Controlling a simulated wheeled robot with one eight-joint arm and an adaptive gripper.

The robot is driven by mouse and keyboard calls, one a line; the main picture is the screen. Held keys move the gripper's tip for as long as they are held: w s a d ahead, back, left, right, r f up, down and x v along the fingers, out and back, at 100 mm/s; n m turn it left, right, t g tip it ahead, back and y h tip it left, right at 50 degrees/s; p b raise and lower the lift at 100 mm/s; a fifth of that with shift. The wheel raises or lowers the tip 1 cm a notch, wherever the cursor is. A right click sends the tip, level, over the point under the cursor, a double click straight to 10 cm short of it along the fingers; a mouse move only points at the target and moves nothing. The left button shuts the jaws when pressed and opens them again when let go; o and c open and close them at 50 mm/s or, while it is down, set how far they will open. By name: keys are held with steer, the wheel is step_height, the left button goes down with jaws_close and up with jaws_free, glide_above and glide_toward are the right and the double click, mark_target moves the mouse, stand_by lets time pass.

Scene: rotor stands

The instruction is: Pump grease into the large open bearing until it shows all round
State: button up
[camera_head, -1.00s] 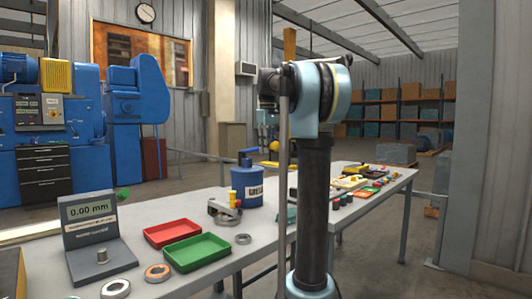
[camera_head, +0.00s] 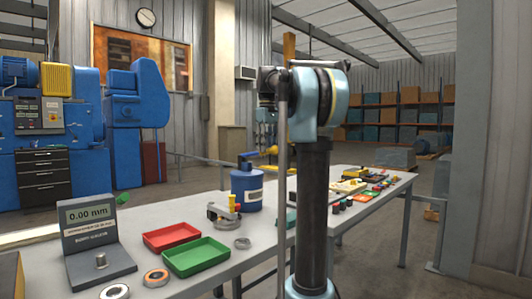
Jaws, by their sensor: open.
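A blue grease pot (camera_head: 246,190) with a handle on top and a pale label stands on the grey bench. Several ring-shaped parts lie flat on the bench. One has an orange-brown band (camera_head: 156,277), one is silver (camera_head: 115,291) at the bottom edge, and a small grey one (camera_head: 242,243) lies beside the green tray. I cannot tell which is the large open bearing, and no grease shows on them. My arm stands upright in front of the bench, and its end with the gripper cannot be made out.
A gauge (camera_head: 90,232) reading 0.00 mm stands at the bench's left. A red tray (camera_head: 172,236) and a green tray (camera_head: 195,257) lie right of it. A grey clamp-like tool with yellow parts (camera_head: 228,208) sits near the pot. Small coloured parts crowd the bench's far end.

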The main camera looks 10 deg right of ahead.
steer(key=shift+r, duration=2.4)
steer(key=shift+c, duration=0.4)
steer(key=shift+f, duration=3.5)
steer(key=c, duration=0.8)
